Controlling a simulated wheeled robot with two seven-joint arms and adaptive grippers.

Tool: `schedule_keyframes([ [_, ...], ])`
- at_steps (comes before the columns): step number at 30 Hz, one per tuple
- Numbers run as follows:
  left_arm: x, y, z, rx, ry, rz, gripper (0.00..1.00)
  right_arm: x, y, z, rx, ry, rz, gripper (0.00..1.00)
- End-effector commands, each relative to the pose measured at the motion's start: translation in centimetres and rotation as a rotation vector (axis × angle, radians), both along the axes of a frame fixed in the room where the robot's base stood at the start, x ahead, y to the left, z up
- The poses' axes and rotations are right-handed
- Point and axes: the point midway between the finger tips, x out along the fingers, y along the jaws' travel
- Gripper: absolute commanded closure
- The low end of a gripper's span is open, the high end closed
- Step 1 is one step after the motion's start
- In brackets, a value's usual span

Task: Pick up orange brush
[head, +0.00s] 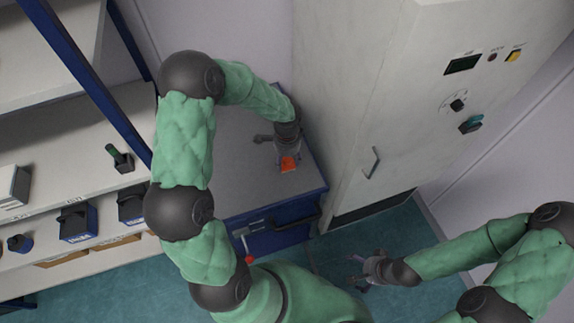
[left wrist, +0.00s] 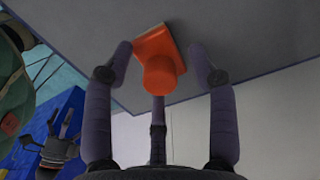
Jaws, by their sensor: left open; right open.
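The orange brush (head: 288,164) lies on the grey top of a blue cabinet, near its front right side. In the left wrist view the brush (left wrist: 159,62) shows its round orange handle pointing toward the camera and a wider orange base against the grey surface. My left gripper (head: 287,158) is over the brush, partly hiding it. In the left wrist view its fingers (left wrist: 160,75) are spread around the handle, with gaps visible at both sides. My right gripper (head: 367,268) is open and empty, low over the teal floor at the lower right.
The grey cabinet top (head: 235,150) is mostly clear. A tall white machine (head: 345,120) with a handle and control panel stands close to the right. A shelf with a blue post (head: 95,80) is at the left. A red-tipped tool (head: 247,245) is at the cabinet front.

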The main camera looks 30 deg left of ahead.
Motion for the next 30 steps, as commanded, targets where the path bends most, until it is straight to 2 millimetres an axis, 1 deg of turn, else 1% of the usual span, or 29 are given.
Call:
schedule_keyframes([
  [5, 0.1, 0.0, 0.0, 0.001, -0.002, 0.0, 0.42, 0.0, 0.0, 0.1, 0.0, 0.0, 0.0, 0.0],
  [6, 0.1, 0.0, 0.1, 0.001, -0.002, 0.0, 0.48, 0.0, 0.0, 0.1, 0.0, 0.0, 0.0, 0.0],
  [8, 0.1, 0.0, 0.1, 0.0, -0.001, 0.0, 0.65, 0.0, 0.0, 0.1, 0.0, 0.0, 0.0, 0.0],
  [9, 0.0, 0.0, 0.1, 0.0, -0.001, 0.0, 0.76, 0.0, 0.0, 0.1, 0.0, 0.0, 0.0, 0.0],
  [12, 0.0, 0.0, 0.1, 0.0, -0.001, 0.0, 1.0, 0.0, 0.0, 0.1, 0.0, 0.0, 0.0, 0.0],
  [23, 0.1, 0.0, 0.3, 0.001, -0.002, 0.0, 1.0, 0.0, 0.0, 0.1, 0.0, 0.0, 0.0, 0.0],
  [26, 0.1, 0.0, 0.8, 0.001, -0.003, 0.001, 1.0, 0.0, 0.0, 0.3, 0.0, 0.0, 0.0, 0.0],
  [30, 0.2, 0.1, 2.3, 0.002, -0.005, -0.001, 1.0, 0.0, 0.0, 0.8, 0.0, 0.0, 0.0, 0.0],
])
